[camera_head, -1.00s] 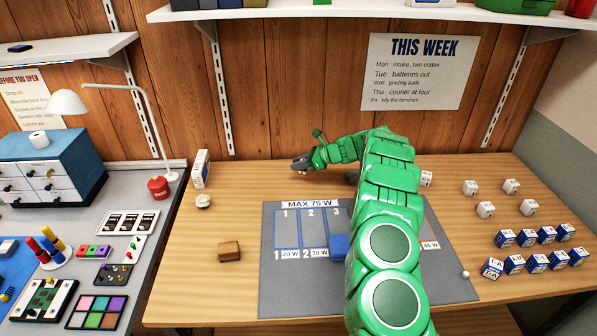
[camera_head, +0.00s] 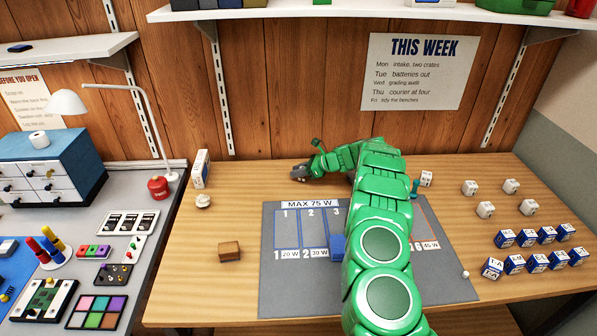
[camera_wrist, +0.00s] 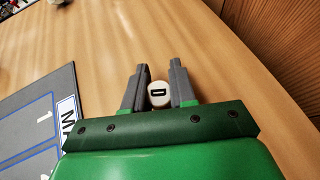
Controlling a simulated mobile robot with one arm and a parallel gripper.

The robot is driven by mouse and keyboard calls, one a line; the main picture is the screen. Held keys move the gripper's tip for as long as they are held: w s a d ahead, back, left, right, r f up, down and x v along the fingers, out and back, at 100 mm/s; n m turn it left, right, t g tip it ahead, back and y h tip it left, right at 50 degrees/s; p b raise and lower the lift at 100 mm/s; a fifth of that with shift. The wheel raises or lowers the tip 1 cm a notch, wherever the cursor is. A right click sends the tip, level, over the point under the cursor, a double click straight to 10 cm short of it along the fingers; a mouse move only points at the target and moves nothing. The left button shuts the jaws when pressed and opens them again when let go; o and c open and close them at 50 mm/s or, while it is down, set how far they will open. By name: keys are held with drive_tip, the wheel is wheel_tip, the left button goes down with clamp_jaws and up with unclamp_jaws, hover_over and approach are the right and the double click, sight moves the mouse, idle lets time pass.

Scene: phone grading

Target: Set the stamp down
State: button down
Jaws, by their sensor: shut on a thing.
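My gripper (camera_wrist: 158,85) is shut on the stamp (camera_wrist: 158,101), a small pale piece with a dark D-like mark on its visible end. The stamp sits between the two grey fingers in the wrist view. In the head view my gripper (camera_head: 299,174) is at the back of the wooden table, beyond the grey mat's back edge. The stamp is too small and covered there to make out clearly. I cannot tell whether it touches the table.
The grey mat (camera_head: 268,290) with numbered slots lies in front; a blue block (camera_head: 338,246) is on it. A brown block (camera_head: 229,251) and a white box (camera_head: 201,169) stand to the left. White cubes (camera_head: 485,209) and blue-white boxes (camera_head: 515,264) are at right.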

drive_tip(key=shift+f, duration=0.1)
drive_tip(key=c, duration=0.9)
unclamp_jaws()
